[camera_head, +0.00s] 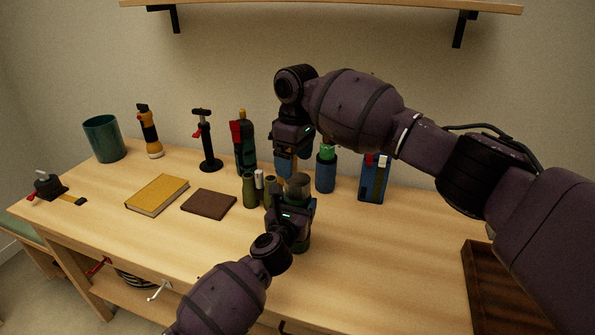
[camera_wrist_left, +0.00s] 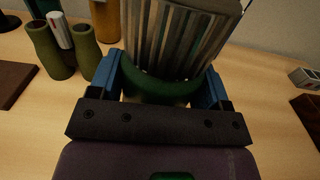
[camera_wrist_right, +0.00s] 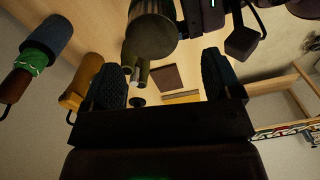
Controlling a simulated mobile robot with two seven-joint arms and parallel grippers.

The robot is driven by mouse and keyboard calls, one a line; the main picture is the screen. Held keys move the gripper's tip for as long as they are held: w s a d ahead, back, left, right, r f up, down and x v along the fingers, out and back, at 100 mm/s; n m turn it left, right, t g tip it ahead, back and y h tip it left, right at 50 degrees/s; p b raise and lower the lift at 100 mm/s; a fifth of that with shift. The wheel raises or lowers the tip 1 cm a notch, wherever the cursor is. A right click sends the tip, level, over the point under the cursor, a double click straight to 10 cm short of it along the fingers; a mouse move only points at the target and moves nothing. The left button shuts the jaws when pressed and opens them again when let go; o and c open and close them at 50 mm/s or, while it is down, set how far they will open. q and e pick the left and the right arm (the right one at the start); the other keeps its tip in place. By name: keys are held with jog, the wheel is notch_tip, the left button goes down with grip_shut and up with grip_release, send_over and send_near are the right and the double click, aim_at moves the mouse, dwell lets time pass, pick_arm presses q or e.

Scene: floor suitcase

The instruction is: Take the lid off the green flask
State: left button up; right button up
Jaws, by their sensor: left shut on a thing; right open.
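The green flask (camera_head: 303,240) stands upright on the bench, with a ribbed grey-brown lid (camera_head: 298,181) on top. My left gripper (camera_wrist_left: 158,86) is shut on the flask's green body just below the lid, with one blue finger on each side. The lid's round top (camera_wrist_right: 151,36) shows in the right wrist view, ahead of my right gripper. My right gripper (camera_wrist_right: 163,78) is open and empty. In the head view my right gripper (camera_head: 286,166) hangs pointing down, behind and above the lid, apart from it.
Olive binoculars (camera_head: 259,190) stand just left of the flask. A blue bottle with a green band (camera_head: 326,172) and a blue box (camera_head: 373,180) stand behind. A brown notebook (camera_head: 209,204) and yellow book (camera_head: 158,194) lie left. A wooden tray (camera_head: 480,285) is right; the bench between is clear.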

aim_at(298, 179)
jog(key=m, duration=1.2)
jog(key=shift+w+d+r+m, duration=0.1)
jog(key=shift+r+m, duration=0.05)
jog(key=shift+m, duration=0.25)
jog(key=m, duration=0.5)
jog(key=shift+d+r, duration=0.1)
jog(key=shift+r, duration=0.05)
jog(key=m, duration=0.7)
jog(key=shift+d, duration=0.15)
jog(key=shift+f, duration=4)
